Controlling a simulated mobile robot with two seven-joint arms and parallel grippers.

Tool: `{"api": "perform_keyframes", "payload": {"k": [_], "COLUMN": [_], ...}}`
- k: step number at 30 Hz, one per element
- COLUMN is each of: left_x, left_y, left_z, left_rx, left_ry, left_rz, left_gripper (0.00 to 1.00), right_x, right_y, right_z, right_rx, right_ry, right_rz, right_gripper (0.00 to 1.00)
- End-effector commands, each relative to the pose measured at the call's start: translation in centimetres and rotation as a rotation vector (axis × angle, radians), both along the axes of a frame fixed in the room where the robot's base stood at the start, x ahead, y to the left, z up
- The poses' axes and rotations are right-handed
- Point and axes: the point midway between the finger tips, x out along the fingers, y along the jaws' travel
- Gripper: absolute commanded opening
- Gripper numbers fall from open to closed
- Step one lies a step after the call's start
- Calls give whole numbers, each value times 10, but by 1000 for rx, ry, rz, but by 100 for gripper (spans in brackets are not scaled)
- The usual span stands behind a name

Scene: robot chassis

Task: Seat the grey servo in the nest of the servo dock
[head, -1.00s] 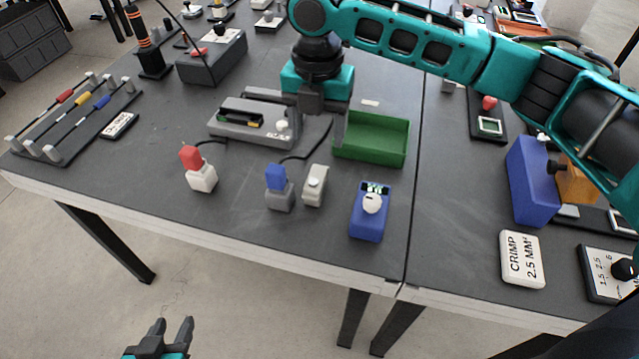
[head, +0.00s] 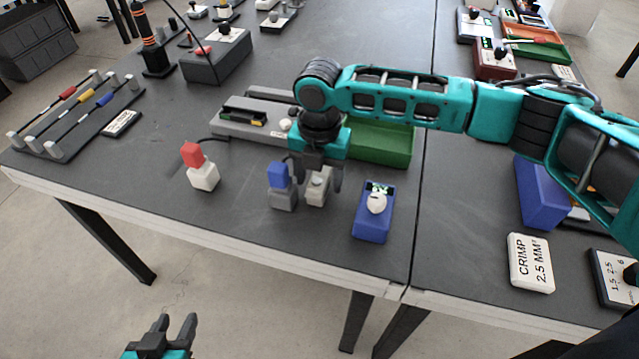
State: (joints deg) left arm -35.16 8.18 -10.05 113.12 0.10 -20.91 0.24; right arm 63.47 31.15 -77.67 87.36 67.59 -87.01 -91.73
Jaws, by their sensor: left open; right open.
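A small light grey block with a pale round top, which looks like the grey servo (head: 319,193), stands on the dark table between a blue-capped grey plug and a blue box. My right gripper (head: 317,177) is open and points down over it, with a finger on either side. Whether the fingers touch it cannot be told. The long grey fixture with a dark slot, which seems to be the servo dock (head: 232,130), lies behind and left; my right arm partly covers its right end. My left gripper (head: 176,326) is open and empty, low in front of the table.
A blue-capped plug (head: 281,190) stands very close to the left of my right gripper. A blue box with a white knob (head: 373,219) is at right, and a green tray (head: 389,146) behind. A red-capped plug (head: 203,173) stands left. Table is clear near the front edge.

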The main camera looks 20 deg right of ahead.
Motion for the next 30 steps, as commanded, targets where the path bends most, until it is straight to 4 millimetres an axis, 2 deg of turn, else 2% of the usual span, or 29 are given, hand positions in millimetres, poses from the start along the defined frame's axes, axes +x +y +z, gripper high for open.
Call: {"api": "perform_keyframes", "payload": {"k": [4,23,30], "left_x": [0,-4,-4], "left_y": [0,1,2], "left_z": [0,-6,-6], "left_rx": [0,4,5], "left_ry": [0,15,15], "left_rz": [0,0,0], "left_gripper": [43,43,43], "right_x": [0,-1,-1], "right_y": [0,0,0], "right_z": [0,0,0], "right_rx": [0,-1,-1], "right_ry": [0,2,2], "right_rz": [0,0,0], "right_gripper": [62,2,0]}}
